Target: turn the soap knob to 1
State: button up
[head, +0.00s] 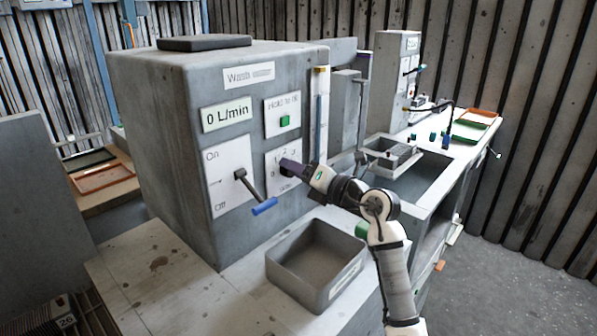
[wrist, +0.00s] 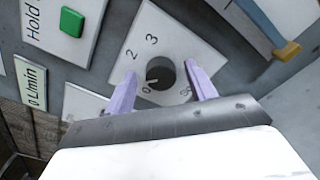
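The soap knob (wrist: 161,75) is a dark round knob on a white plate in the wrist view. The numbers 0, 2 and 3 show around it; no 1 is visible, and my left finger covers part of that side. Its white pointer mark is on the lower left, near the 0. My gripper (wrist: 162,74) has its two purple fingers apart, one on either side of the knob, with gaps showing. In the head view my gripper (head: 289,166) is at the plate (head: 283,158) and hides most of the knob.
Left of the knob plate is an On/Off lever with a blue handle (head: 264,206). A green button (head: 285,120) sits above the plate. A display (head: 227,114) reads 0 L/min. A grey open bin (head: 316,262) stands below my arm.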

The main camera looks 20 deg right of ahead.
jog(key=b+v, duration=0.4)
jog(key=v, duration=1)
jog(key=shift+f, duration=0.1)
